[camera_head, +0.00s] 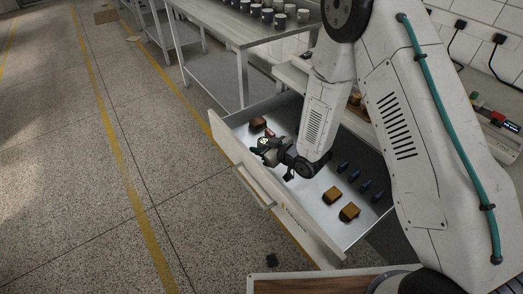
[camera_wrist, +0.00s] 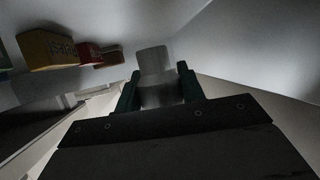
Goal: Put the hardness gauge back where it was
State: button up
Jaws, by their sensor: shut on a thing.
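My gripper (camera_head: 270,151) is low inside an open drawer (camera_head: 304,215), near its left end. In the wrist view, my gripper (camera_wrist: 160,88) has its two dark green fingers shut on a smooth grey, rounded piece (camera_wrist: 153,62), which I take to be the hardness gauge. In the head view, a small pale round face with dark marks, seemingly part of the gauge (camera_head: 263,142), shows at the fingertips. The rest of it is hidden by the gripper. I cannot tell whether it touches the drawer floor.
Brown-yellow blocks (camera_head: 332,195) and several blue pieces (camera_head: 365,184) lie in the drawer's right part. Another block (camera_head: 258,124) and a red item (camera_wrist: 90,54) lie close to my gripper. The drawer walls surround it. A table with cups (camera_head: 245,32) stands behind.

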jog(key=shift+f, duration=0.95)
jog(key=shift+s+f, duration=0.1)
jog(key=shift+f, duration=0.15)
